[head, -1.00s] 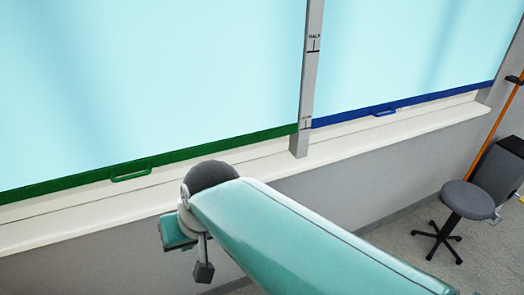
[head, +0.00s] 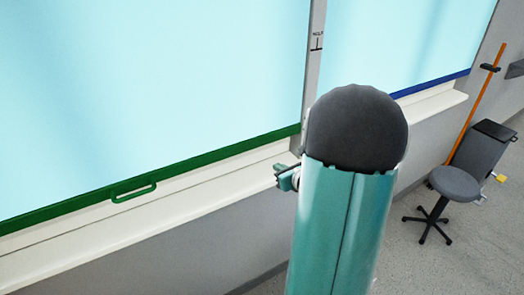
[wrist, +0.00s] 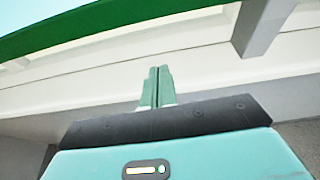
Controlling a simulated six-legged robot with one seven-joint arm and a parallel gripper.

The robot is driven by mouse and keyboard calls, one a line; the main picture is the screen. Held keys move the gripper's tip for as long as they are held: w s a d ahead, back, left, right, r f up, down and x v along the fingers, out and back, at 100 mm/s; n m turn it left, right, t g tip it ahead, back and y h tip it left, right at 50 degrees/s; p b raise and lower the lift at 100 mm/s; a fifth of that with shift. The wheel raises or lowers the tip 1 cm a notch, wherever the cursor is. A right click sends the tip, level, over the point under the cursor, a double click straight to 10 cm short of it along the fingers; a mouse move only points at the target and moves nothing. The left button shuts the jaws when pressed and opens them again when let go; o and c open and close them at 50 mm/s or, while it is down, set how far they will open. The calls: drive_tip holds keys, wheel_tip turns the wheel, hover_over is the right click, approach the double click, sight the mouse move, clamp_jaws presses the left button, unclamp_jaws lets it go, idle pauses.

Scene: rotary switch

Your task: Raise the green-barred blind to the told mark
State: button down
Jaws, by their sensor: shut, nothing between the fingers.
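The green bar (head: 215,158) runs along the lower edge of the left pale-blue blind (head: 140,80), just above the white sill. Its green loop handle (head: 133,190) hangs at the left-centre. In the wrist view the green bar (wrist: 110,20) crosses the top. My gripper (wrist: 156,72) is shut and empty, its fingertips in front of the pale sill, below and apart from the bar. In the head view part of my gripper (head: 284,177) shows right of the handle, beside my arm. A grey post (head: 314,60) carries a mark reading HALF; its lower part is hidden behind my arm.
A second blind with a blue bar (head: 435,84) is at the right, partly hidden by my arm. The white sill (head: 150,225) juts out below the blinds. A stool (head: 455,183), a dark bin (head: 487,150) and an orange pole (head: 476,105) stand at the right.

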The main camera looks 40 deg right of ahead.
drive_tip(key=x, duration=0.6)
drive_tip(key=d+x, duration=0.1)
drive_tip(key=x, duration=0.2)
drive_tip(key=shift+w+f, duration=0.15)
drive_tip(key=shift+f, duration=0.2)
drive_tip(key=r, duration=0.4)
drive_tip(key=shift+w, duration=0.25)
